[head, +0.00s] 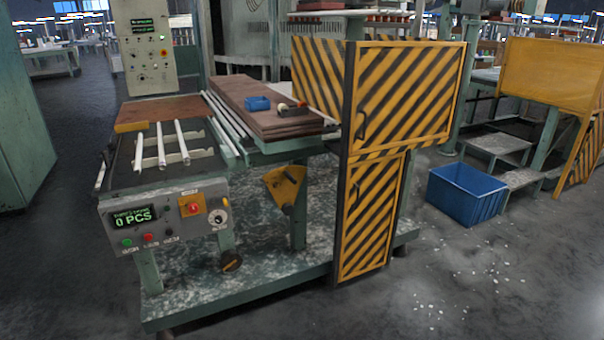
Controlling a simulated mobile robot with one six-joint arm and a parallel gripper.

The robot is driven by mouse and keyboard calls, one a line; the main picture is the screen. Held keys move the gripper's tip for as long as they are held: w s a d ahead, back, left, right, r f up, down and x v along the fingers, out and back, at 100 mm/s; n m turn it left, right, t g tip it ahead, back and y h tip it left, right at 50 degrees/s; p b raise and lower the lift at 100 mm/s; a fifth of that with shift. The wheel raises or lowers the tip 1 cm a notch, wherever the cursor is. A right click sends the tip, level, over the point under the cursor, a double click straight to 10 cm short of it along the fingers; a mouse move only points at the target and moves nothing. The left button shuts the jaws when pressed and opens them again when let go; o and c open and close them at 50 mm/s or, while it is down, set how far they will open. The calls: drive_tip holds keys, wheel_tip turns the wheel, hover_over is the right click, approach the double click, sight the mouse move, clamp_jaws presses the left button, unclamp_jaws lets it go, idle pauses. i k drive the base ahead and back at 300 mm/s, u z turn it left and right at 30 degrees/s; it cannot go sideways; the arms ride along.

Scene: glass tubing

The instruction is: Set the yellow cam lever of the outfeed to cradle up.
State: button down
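The outfeed (118,165) is at the left of the machine, with several white glass tubes (160,146) lying across its rails. A yellow angular part (284,184) sits below the bed at a green leg, with a dark piece at its lower end. It may be the cam lever, but its setting is too small to tell. A yellow block (131,127) is at the left end of the brown board. My gripper does not show in the head view.
A control panel (165,214) reading 0 PCS fronts the outfeed. Striped yellow-black doors (400,95) stand at the right of the machine. A blue crate (466,194) and white shards lie on the floor at right. The front floor is mostly clear.

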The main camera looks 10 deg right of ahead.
sight(284, 182)
drive_tip(key=z, duration=0.1)
drive_tip(key=k, duration=0.1)
drive_tip(key=u, duration=0.35)
drive_tip(key=i, duration=1.35)
drive_tip(key=u, duration=0.1)
